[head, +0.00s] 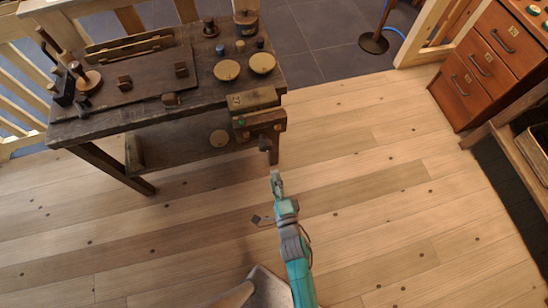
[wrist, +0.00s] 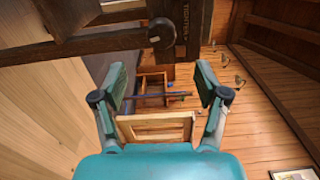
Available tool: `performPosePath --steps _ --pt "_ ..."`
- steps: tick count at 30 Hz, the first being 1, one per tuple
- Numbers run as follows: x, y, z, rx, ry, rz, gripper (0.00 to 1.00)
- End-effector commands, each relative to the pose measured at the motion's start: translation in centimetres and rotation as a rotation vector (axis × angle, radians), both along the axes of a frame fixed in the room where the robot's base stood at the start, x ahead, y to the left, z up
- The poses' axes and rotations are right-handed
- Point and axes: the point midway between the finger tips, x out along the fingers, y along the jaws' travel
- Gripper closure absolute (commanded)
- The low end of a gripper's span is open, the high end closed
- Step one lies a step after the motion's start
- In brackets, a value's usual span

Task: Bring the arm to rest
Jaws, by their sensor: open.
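My gripper (head: 276,184) is at the end of my teal arm, over the open floor in front of the workbench (head: 110,115) in the head view. In the wrist view, my gripper (wrist: 160,90) has its two fingers spread wide apart, with nothing between them. The gripper is apart from the bench and touches nothing that I can see. A dark bench part with a round knob (wrist: 162,33) lies beyond the fingertips in the wrist view.
The bench top holds several turned pieces, including a pale disc (head: 227,70), and a vise (head: 256,110) at its right end. A red-brown drawer cabinet (head: 484,65) stands at the right. A stand with a round base (head: 373,43) is at the back. Wooden floor (head: 390,185) is clear around the arm.

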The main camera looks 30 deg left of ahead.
Motion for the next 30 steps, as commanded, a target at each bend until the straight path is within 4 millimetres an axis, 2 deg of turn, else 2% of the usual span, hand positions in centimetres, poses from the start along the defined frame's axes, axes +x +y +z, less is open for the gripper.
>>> performPosePath --steps 13,16,20,24,30 --pt "0.0 0.0 0.0 -0.001 -0.001 -0.001 0.27" --pt "-0.2 -1.0 -0.1 -0.017 -0.013 -0.014 0.27" --pt "-0.9 -4.9 -0.1 -0.092 -0.069 -0.069 0.27" --pt "-2.7 -11.0 0.6 -0.234 -0.165 -0.159 0.27" --pt "-6.3 -18.9 2.7 -0.463 -0.288 -0.276 0.27"
